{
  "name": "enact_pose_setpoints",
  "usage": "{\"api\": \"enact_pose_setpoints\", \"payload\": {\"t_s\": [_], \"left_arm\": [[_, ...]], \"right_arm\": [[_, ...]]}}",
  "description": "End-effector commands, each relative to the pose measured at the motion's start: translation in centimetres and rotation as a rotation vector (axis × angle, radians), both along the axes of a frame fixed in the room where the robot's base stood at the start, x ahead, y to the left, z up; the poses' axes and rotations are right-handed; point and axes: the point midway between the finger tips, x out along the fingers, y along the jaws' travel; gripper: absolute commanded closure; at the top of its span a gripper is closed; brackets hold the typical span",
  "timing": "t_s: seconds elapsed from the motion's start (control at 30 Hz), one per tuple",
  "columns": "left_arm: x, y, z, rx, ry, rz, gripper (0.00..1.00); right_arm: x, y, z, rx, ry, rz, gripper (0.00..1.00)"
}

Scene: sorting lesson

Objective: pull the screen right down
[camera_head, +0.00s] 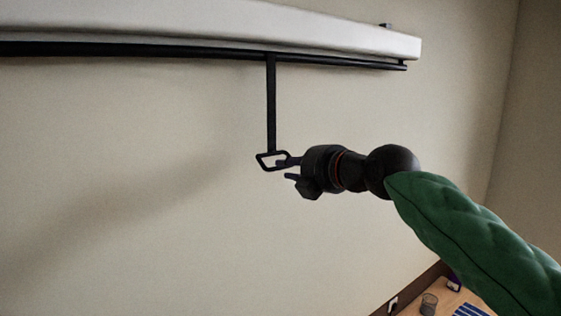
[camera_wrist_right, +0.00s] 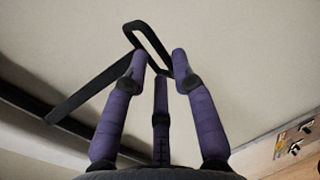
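The screen's white housing (camera_head: 220,27) runs along the wall at the top of the head view, with the screen's black bottom bar (camera_head: 180,53) close beneath it. A black strap (camera_head: 271,105) hangs from the bar and ends in a black loop handle (camera_head: 262,162). My right gripper (camera_head: 285,169) is at the handle's right side, its fingers apart. In the right wrist view the handle (camera_wrist_right: 137,33) lies just beyond the fingertips (camera_wrist_right: 160,63), its near end between them. I cannot tell whether they touch. My left gripper is not in view.
The wall (camera_head: 130,150) below the bar is bare. A wooden table (camera_head: 411,308) stands at the bottom right with a glass (camera_head: 429,303) and a blue-striped item (camera_head: 468,311) on it. A wall corner is at the right.

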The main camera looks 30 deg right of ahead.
Motion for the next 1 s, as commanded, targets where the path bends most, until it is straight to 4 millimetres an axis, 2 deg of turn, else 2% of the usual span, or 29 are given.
{"api": "enact_pose_setpoints", "payload": {"t_s": [0.1, 0.3, 0.67, 0.77, 0.8, 1.0], "left_arm": [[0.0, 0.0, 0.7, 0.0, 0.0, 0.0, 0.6], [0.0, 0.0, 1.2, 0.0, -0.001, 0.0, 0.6], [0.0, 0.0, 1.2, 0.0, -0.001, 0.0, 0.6], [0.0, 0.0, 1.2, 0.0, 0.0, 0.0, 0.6], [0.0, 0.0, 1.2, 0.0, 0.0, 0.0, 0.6], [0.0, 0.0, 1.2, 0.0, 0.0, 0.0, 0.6]], "right_arm": [[1.9, 0.1, -0.3, 0.002, 0.002, 0.0, 0.73], [3.8, 0.3, -0.7, 0.001, 0.0, 0.0, 0.73], [4.3, 0.3, -0.9, 0.001, -0.001, 0.0, 0.73], [4.3, 0.3, -0.9, 0.002, -0.001, 0.0, 0.96], [4.3, 0.3, -0.9, 0.002, -0.001, 0.0, 1.0], [4.3, 0.3, -0.9, 0.002, -0.001, 0.0, 1.0]]}}
